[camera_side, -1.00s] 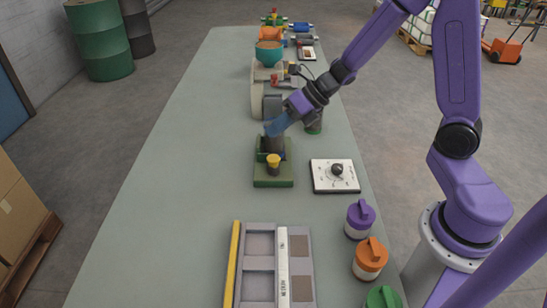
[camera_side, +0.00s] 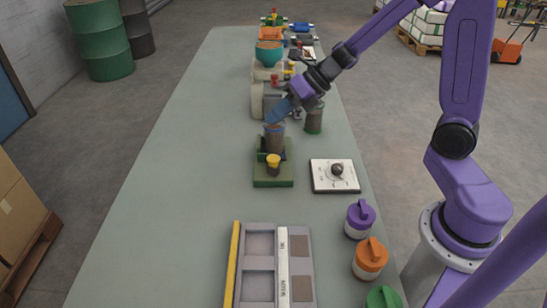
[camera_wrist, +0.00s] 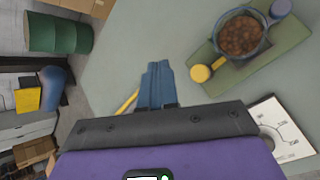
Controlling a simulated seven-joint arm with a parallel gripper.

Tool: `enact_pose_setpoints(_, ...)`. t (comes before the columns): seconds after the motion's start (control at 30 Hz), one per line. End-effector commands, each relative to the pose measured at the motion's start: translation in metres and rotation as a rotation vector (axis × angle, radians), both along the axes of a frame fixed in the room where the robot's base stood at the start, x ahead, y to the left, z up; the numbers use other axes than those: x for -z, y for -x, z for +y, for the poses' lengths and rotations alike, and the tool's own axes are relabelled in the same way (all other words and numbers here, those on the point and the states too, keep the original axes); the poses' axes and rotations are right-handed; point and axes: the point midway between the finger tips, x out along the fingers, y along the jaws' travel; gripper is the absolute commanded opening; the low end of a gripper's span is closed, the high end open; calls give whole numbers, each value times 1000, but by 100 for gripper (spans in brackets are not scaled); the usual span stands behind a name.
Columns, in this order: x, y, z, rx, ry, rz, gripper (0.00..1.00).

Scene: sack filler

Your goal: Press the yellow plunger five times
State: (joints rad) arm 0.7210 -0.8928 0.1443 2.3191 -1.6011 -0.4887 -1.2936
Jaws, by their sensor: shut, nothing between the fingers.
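In the wrist view the yellow plunger (camera_wrist: 201,73) shows beside the round cup (camera_wrist: 241,36). My gripper (camera_side: 270,121) is above and behind the plunger, its blue fingertips near the cup's top and apart from the plunger. In the wrist view the fingers (camera_wrist: 157,75) are together with nothing between them.
A white dial plate (camera_side: 335,176) lies right of the stand. Purple (camera_side: 359,218) and orange (camera_side: 370,259) lidded jars stand along the right edge. A grey tray (camera_side: 261,295) lies in front. The bench's left side is clear.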

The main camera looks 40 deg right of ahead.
Motion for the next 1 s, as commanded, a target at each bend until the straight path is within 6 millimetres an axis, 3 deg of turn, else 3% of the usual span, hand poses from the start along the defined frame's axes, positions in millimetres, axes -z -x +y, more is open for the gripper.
enact_pose_setpoints(0.7, 71, 1, 0, 0, -1, 6, 0)
enact_pose_setpoints(1.0, 86, 0, 0, -1, 0, 1, 0)
